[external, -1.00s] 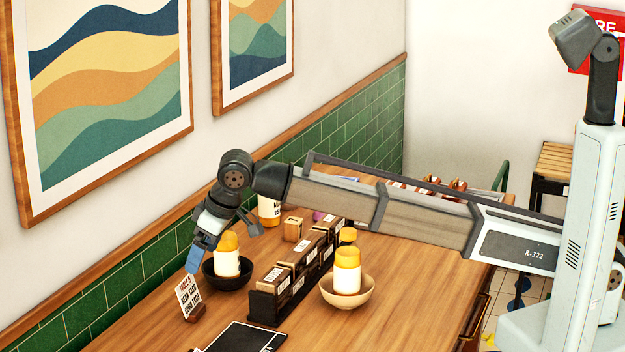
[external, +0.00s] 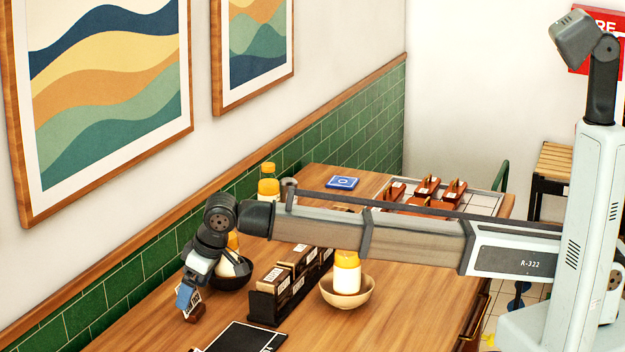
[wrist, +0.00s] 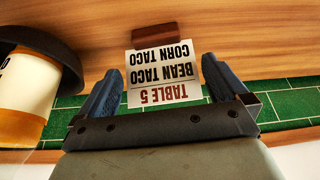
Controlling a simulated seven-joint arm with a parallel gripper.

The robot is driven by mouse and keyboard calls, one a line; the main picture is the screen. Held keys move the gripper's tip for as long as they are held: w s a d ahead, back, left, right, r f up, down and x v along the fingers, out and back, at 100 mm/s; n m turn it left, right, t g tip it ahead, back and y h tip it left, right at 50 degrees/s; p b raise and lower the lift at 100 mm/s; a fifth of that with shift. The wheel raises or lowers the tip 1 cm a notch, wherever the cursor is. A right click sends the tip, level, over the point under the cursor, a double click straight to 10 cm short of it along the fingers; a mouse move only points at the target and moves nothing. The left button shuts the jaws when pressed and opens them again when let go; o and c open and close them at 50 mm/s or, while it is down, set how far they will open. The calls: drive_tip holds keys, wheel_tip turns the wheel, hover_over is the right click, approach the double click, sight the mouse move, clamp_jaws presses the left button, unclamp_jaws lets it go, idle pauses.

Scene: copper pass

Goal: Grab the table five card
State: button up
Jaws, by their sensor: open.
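The table five card (wrist: 163,78) is a white card that reads "TABLE 5 BEAN TACO CORN TACO", upside down in the wrist view. It stands in a small dark wooden holder (wrist: 154,36) on the table. My gripper (wrist: 163,80) is open, with one blue finger on each side of the card. A gap shows between the card and each finger, and it is wider on the right. In the external view my gripper (external: 188,296) covers most of the card, and the holder (external: 194,313) shows just below it.
A dark bowl (wrist: 50,45) with a yellow-topped bottle (wrist: 24,95) stands close beside my gripper. The green tiled wall (external: 120,290) is just behind. A dark box row (external: 270,300), a light bowl (external: 350,294) and a black board (external: 245,338) are to the right.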

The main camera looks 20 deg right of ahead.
sight(196, 309)
drive_tip(key=x, duration=0.4)
drive_tip(key=shift+s+d+f, duration=0.1)
drive_tip(key=shift+f, duration=0.05)
drive_tip(key=c, duration=0.7)
drive_tip(key=shift+o, duration=0.2)
